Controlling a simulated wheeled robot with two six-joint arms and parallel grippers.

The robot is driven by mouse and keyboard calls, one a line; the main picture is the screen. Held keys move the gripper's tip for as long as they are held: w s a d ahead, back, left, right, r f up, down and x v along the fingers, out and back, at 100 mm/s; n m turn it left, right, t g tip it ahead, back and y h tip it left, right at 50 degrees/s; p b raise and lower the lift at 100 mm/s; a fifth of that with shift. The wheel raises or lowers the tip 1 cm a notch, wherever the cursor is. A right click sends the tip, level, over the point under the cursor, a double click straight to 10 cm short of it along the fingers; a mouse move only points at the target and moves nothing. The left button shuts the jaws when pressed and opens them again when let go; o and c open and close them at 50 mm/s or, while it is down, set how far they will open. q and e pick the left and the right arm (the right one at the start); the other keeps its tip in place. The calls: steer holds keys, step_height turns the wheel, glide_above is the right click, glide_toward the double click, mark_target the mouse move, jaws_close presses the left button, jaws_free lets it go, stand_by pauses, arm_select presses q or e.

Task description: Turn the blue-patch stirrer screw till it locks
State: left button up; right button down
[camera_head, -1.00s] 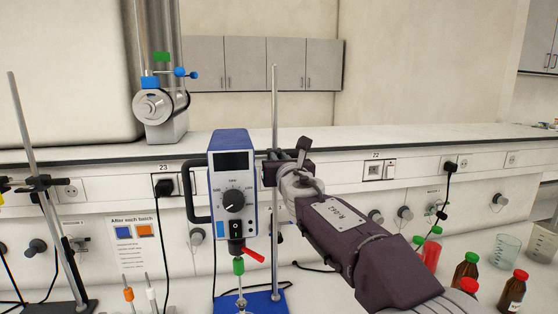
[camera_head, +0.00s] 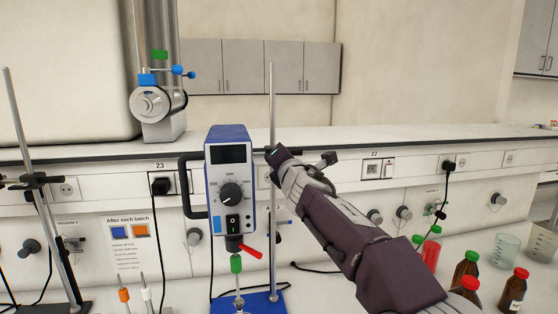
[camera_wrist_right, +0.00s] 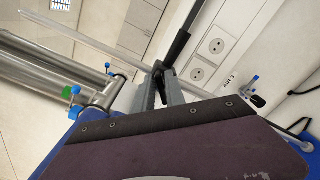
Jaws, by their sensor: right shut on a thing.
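The stirrer (camera_head: 231,180) is a blue and grey box with a black dial, clamped beside an upright metal rod (camera_head: 272,105). A small light-blue patch (camera_head: 217,227) is low on its front. My right gripper (camera_head: 273,155) reaches in from the right to the rod side of the stirrer. In the wrist view its jaws (camera_wrist_right: 161,78) are shut on a dark screw (camera_wrist_right: 177,45). The screw is mostly hidden by the jaws in the head view, so its thread and seating cannot be seen. My left gripper is in neither view.
Red-capped and green-capped bottles (camera_head: 467,270) and beakers (camera_head: 507,248) stand at the right. Another stand (camera_head: 40,190) is at the left. A red lever (camera_head: 251,251) and green piece (camera_head: 236,264) sit below the stirrer, above its blue base (camera_head: 262,302).

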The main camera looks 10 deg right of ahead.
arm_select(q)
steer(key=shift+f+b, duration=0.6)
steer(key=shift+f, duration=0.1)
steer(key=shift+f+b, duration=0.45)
arm_select(e)
steer(key=shift+d+f+m, duration=0.1)
steer(key=shift+f+m, duration=0.05)
steer(key=shift+m, duration=1.15)
steer(key=shift+d+f+m, duration=0.1)
steer(key=shift+f+m, duration=0.1)
steer(key=shift+m, duration=1.1)
steer(key=shift+f+m, duration=0.15)
steer(key=shift+m, duration=1.15)
steer(key=c, duration=1.4)
jaws_free()
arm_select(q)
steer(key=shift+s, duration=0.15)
arm_select(e)
steer(key=shift+s+d+r, duration=0.1)
steer(key=shift+s, duration=0.05)
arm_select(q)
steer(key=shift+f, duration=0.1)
arm_select(e)
steer(key=shift+s, duration=0.1)
